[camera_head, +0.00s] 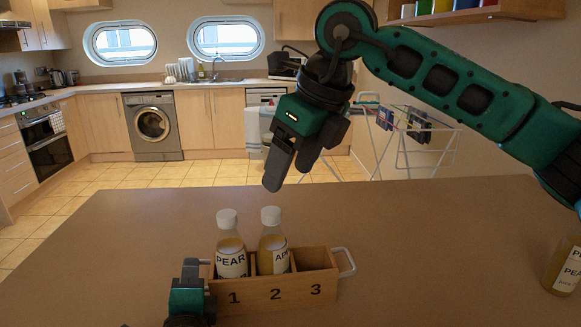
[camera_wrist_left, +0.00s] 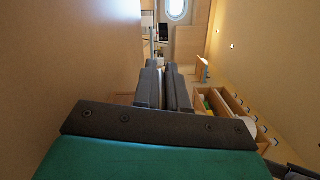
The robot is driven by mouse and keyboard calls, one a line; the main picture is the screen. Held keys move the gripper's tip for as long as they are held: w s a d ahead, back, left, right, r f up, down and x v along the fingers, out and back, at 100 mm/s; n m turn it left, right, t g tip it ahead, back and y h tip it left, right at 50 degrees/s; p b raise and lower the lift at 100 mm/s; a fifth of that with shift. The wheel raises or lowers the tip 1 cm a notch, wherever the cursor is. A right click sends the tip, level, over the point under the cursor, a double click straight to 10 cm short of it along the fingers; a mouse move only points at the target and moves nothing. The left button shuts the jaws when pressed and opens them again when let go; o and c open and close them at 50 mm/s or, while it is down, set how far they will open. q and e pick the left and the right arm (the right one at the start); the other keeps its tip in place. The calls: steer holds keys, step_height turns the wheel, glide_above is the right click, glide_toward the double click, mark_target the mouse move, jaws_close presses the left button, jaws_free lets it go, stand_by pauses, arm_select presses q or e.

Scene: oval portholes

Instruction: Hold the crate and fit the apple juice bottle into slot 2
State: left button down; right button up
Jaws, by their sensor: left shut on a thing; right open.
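The wooden crate (camera_head: 320,293) stands on the table with its slots numbered 1, 2 and 3. The apple juice bottle (camera_head: 272,248), its label partly readable as "AP", stands roughly upright in slot 2, its cap about level with the neighbouring bottle's. Its base is hidden by the crate wall. My left gripper (camera_head: 192,274) is shut at the crate's left end, on the handle there, which is mostly hidden. In the left wrist view its fingers (camera_wrist_left: 165,88) are close together beside the crate (camera_wrist_left: 238,108). My right gripper (camera_head: 286,171) is open and empty, above and apart from the bottle.
A pear bottle (camera_head: 231,252) stands in slot 1; slot 3 looks empty. Another bottle (camera_head: 565,268) stands at the table's right edge. The table (camera_head: 430,235) is clear between it and the crate's right handle (camera_head: 346,262). A drying rack (camera_head: 405,135) stands behind.

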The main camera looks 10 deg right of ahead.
arm_select(q)
steer(key=shift+f, duration=0.1)
steer(key=c, duration=1.1)
jaws_free()
